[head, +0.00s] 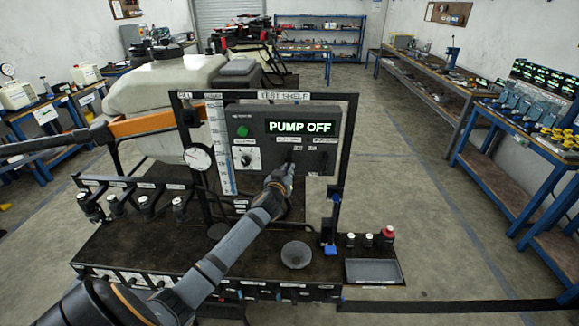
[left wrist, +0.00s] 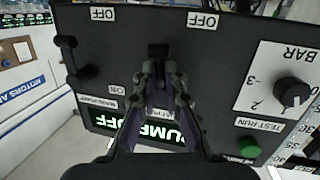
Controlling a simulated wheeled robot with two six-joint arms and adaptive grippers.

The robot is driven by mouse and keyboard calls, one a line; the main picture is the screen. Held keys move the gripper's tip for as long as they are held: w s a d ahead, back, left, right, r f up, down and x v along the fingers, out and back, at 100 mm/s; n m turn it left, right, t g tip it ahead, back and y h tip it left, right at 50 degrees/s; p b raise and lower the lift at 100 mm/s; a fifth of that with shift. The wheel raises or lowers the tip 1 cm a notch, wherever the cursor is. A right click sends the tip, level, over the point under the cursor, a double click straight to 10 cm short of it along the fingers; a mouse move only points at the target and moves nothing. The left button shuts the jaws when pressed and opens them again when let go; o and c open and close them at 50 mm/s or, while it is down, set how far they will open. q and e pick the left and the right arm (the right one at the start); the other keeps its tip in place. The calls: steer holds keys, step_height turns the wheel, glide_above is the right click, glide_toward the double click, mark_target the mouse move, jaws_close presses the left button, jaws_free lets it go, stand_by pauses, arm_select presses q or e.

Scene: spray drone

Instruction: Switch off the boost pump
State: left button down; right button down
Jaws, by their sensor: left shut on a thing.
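The dark control panel (head: 262,142) on the test shelf has a lit display (head: 301,127) reading PUMP OFF. My left gripper (head: 287,168) is at the panel's lower middle, below the display. In the left wrist view, which sees the panel upside down, the two fingers (left wrist: 160,78) are shut at the black middle switch (left wrist: 158,50). They hide most of its lever, and its label is partly covered. A second switch (left wrist: 68,45), labelled main pump, stands beside it, apart from the fingers. My right gripper is not in view.
A pressure knob (left wrist: 291,92) and a green button (left wrist: 249,147) sit on the same panel. A round gauge (head: 198,157) is left of it. A funnel-like cup (head: 296,254), small bottles and a grey tray (head: 373,271) stand on the bench. Open floor lies to the right.

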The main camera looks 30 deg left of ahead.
arm_select(q)
steer(key=shift+s+a+m, duration=0.1)
steer(key=shift+m, duration=0.4)
steer(key=c, duration=1.4)
jaws_free()
steer(key=v, duration=1.2)
steer(key=shift+r, duration=0.15)
